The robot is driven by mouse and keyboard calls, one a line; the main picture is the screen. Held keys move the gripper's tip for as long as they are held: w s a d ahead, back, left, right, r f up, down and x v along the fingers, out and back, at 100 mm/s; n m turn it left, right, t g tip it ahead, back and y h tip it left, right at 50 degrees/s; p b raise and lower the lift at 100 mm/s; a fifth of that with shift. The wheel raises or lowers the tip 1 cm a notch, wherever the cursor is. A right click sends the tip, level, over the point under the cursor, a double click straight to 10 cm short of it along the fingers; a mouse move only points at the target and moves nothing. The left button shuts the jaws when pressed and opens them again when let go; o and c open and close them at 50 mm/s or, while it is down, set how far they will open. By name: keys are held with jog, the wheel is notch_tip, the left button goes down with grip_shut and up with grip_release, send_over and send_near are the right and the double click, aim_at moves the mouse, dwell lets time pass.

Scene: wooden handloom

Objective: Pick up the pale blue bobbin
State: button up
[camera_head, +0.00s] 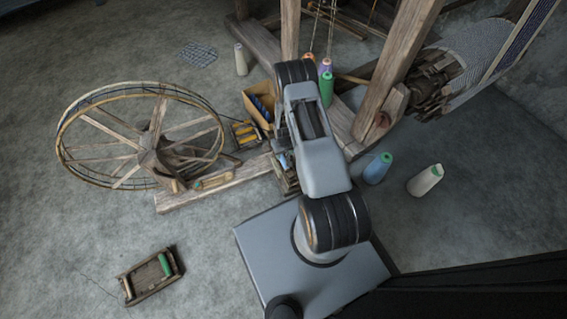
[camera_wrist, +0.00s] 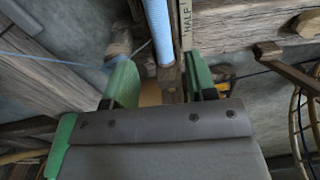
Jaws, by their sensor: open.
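The pale blue bobbin (camera_wrist: 158,30) shows at the top of the wrist view as a long wound cylinder, cut off by the upper edge. Its lower end appears between the two green fingers of my gripper (camera_wrist: 159,68). The fingers are open and stand apart on either side, with visible gaps. I cannot tell how far the bobbin is beyond the fingertips. In the head view my arm covers the place where the gripper works, and I cannot make out this bobbin there.
A spinning wheel (camera_head: 150,140) stands left of my arm. A wooden box (camera_head: 255,117) and loom posts (camera_head: 398,65) are close by. A shuttle (camera_head: 150,276) lies on open floor. A marked wooden strip (camera_wrist: 186,22) adjoins the bobbin.

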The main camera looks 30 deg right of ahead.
aim_at(283, 160)
jog(key=shift+w+f+b, duration=0.1)
jog(key=shift+f+b, duration=1.75)
jog(key=shift+f, duration=1.95)
jog(key=shift+r, duration=0.1)
jog(key=shift+c, duration=0.4)
grip_shut()
